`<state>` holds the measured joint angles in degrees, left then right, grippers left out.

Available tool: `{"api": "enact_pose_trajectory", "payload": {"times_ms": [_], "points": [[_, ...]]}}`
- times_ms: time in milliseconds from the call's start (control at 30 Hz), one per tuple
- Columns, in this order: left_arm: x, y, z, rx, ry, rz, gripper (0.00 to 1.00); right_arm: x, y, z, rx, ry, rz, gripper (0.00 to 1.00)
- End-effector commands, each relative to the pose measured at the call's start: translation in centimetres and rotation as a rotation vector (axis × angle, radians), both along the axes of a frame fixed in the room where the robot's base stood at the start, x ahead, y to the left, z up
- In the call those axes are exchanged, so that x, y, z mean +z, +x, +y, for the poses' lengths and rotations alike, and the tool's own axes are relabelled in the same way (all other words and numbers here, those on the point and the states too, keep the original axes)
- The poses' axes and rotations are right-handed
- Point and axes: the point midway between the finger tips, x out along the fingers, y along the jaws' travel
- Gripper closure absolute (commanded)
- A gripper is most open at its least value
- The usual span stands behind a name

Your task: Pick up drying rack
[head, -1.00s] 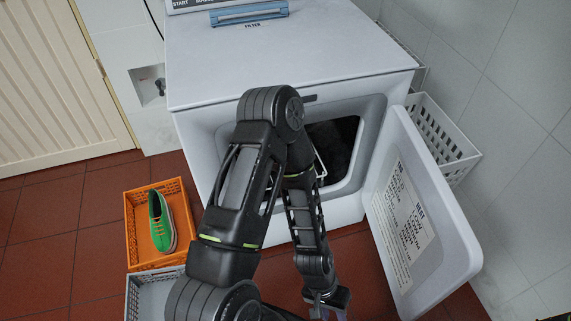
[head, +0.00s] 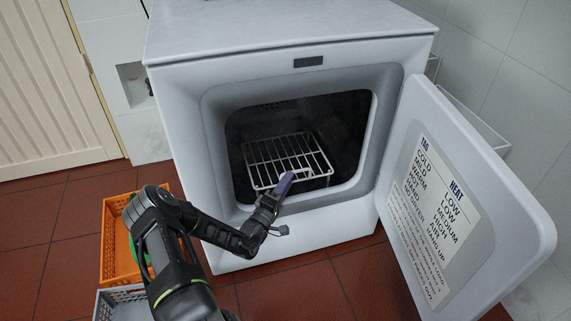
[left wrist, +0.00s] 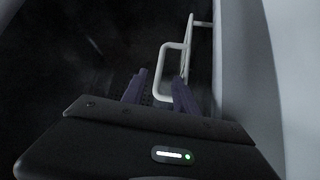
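The drying rack (head: 285,152) is a white wire grid. It stands inside the open dryer drum, near the front opening. My left gripper (head: 284,184) is at the drum's mouth, by the rack's front edge. In the left wrist view the purple fingers (left wrist: 158,82) are apart. A white wire loop of the rack (left wrist: 162,68) lies just ahead of and between the fingertips, overlapping the right finger in the picture. I cannot tell whether they touch. Most of the rack is outside the left wrist view. My right gripper is not in view.
The white dryer (head: 290,60) has its door (head: 450,200) swung open to the right. An orange crate (head: 115,235) with a green shoe, partly hidden by my arm, stands on the red floor at left. A grey basket (head: 115,300) is in front of it.

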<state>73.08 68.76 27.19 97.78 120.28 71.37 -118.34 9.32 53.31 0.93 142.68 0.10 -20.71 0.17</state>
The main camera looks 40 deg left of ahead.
Motion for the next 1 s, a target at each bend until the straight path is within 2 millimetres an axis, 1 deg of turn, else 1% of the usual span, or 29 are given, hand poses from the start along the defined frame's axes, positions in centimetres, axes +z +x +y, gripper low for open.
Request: {"api": "enact_pose_trajectory", "payload": {"times_ms": [267, 367, 533, 867, 1000], "points": [[0.0, 0.1, -0.1, -0.002, -0.001, 0.0, 0.65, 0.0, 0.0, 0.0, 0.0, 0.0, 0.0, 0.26], [0.0, 0.7, 0.0, -0.004, 0.0, 0.001, 0.65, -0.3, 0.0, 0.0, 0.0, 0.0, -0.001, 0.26], [0.2, 2.4, 0.2, -0.005, -0.001, 0.002, 0.65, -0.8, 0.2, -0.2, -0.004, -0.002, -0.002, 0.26], [0.4, 2.7, 0.3, -0.005, -0.002, 0.001, 0.65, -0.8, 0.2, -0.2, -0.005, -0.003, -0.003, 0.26], [0.4, 3.8, 0.4, -0.005, 0.0, 0.0, 0.65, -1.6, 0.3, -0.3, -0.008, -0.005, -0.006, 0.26]]}}
